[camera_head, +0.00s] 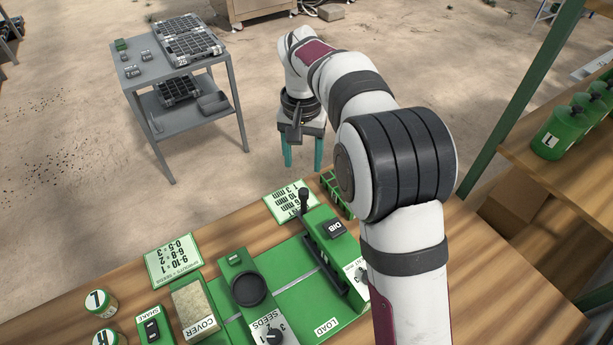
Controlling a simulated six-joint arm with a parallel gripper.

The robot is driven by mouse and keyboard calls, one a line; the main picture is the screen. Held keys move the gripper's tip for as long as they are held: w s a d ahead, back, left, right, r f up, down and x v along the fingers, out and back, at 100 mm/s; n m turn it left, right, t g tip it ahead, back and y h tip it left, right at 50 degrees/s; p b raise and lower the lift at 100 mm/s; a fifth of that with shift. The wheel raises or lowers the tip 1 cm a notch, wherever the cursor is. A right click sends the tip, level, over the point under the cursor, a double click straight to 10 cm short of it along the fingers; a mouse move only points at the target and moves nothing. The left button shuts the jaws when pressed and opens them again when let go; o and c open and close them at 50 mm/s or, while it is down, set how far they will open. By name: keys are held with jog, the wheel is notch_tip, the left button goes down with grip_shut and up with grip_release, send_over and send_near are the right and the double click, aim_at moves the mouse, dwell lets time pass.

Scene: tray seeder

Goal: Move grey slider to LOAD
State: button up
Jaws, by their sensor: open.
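A dark grey slider handle with a round knob (303,197) stands at the far end of a long dark track (325,262) on the green seeder (300,303). The track runs toward the near side. The LOAD label (326,327) is on the green plate near the bottom edge, well apart from the knob. My gripper (304,153) points down with its two teal fingers apart and nothing between them. It appears beyond the bench's far edge, above the knob in the picture and not touching it.
A SEEDS unit with a round black cup (249,290) and a COVER block (195,308) stand left of the track. A DIB button (337,228) and a green rack (337,193) are close on its right. A grey cart (176,85) stands at the back left.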

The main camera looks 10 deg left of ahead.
aim_at(303, 191)
notch_tip(303, 191, down, 10)
dwell(0.3)
grip_shut()
dwell(1.3)
